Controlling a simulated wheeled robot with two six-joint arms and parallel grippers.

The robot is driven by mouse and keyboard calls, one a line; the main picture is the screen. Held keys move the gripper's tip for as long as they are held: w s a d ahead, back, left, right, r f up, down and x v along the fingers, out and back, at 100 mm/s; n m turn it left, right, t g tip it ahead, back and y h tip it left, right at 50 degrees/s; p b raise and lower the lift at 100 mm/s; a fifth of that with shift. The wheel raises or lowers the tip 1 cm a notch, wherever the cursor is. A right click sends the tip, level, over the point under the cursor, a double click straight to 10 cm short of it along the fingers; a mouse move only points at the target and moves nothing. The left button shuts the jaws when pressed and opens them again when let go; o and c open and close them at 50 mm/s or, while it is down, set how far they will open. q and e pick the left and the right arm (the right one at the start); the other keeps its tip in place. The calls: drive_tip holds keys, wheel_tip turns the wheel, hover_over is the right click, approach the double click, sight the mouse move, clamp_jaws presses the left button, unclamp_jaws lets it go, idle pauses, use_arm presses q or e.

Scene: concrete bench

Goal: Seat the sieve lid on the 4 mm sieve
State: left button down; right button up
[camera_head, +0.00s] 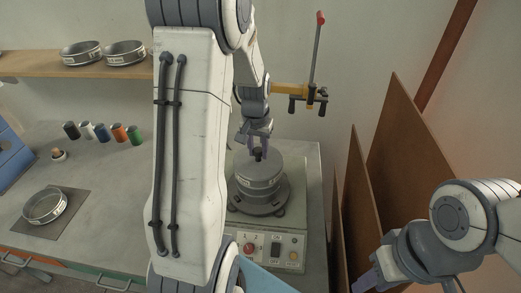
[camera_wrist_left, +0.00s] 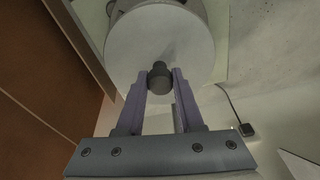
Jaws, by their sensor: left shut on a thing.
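The grey round sieve lid (camera_head: 270,162) with its dark knob is at the top of the sieve stack on the shaker; it also fills the upper middle of the left wrist view (camera_wrist_left: 190,45). My left gripper (camera_head: 257,149) is above it, its purple fingers shut on the lid's knob (camera_wrist_left: 160,76). Below the lid is a grey sieve (camera_head: 260,183) with a pale label too small to read. The lid looks level, but I cannot tell whether a gap is left under it. My right gripper (camera_head: 366,284) is at the bottom right, partly cut off, its jaws unclear.
The shaker (camera_head: 300,215) has a front control panel with a red button. A sieve (camera_head: 45,206) lies on a dark mat at left. Several coloured jars (camera_head: 102,133) stand behind it. Two sieves (camera_head: 82,54) sit on the shelf. Brown boards (camera_head: 390,150) stand right of the shaker.

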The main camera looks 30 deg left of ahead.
sight(257, 154)
use_arm(q)
drive_tip(key=shift+c, duration=2.3)
unclamp_jaws()
drive_tip(key=shift+r, duration=0.2)
wheel_tip(257, 154, up, 10)
drive_tip(key=s+b, duration=0.1)
drive_tip(key=b, duration=0.1)
drive_tip(key=shift+s+d, duration=0.15)
drive_tip(key=s+d+f+m+h+b, duration=0.1)
drive_tip(key=s+d+f+m, duration=0.2)
drive_tip(key=d, duration=0.6)
drive_tip(key=s+d+m+b, duration=0.15)
drive_tip(key=s+d, duration=0.25)
drive_tip(key=d, duration=0.6)
drive_tip(key=s+d+f+m, duration=0.2)
drive_tip(key=s+d, duration=0.2)
drive_tip(key=s, duration=0.3)
drive_tip(key=s+d+f+m+g, duration=0.1)
drive_tip(key=s+d+f+m, duration=0.1)
drive_tip(key=s, duration=0.5)
drive_tip(key=shift+s+d+f+m, duration=0.15)
drive_tip(key=shift+s+d+m, duration=0.05)
drive_tip(key=shift+d+m, duration=0.7)
